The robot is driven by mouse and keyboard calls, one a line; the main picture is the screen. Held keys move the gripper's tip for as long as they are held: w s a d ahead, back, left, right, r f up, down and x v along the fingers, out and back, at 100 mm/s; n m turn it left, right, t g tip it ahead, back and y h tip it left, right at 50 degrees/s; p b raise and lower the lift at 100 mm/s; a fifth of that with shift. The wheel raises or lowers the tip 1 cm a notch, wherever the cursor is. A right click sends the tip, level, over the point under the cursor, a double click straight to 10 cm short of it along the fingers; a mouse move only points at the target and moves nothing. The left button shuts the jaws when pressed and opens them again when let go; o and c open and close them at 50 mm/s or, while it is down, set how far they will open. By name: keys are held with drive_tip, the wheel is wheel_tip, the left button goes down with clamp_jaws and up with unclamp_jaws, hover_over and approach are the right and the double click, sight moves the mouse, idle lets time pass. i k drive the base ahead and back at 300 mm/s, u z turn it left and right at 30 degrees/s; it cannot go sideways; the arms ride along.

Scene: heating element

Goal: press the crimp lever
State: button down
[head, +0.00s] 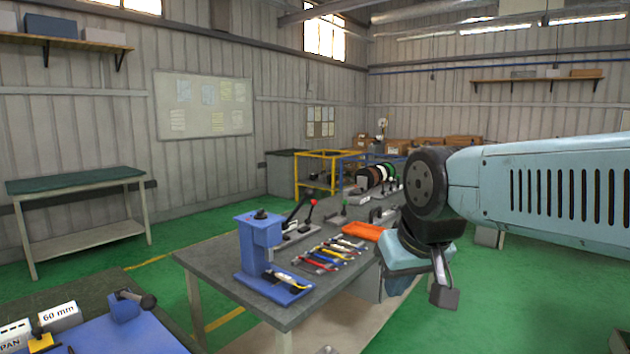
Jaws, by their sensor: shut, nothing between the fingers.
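I cannot tell for certain which of these is the crimp lever. My gripper (444,296) hangs at the right of the bench, pointing down, with its fingers shut and empty. It is well apart from the levers in the picture.
Several coloured hand tools (322,258) lie on the bench, with an orange tray (363,231) behind them. Cable spools (372,176) stand at the bench's far end. A blue fixture with a dark handle (134,298) is at lower left. Green floor is open at right.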

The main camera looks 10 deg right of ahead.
sight(310, 192)
drive_tip(key=u, duration=0.15)
drive_tip(key=i, duration=0.9)
drive_tip(key=z, duration=0.05)
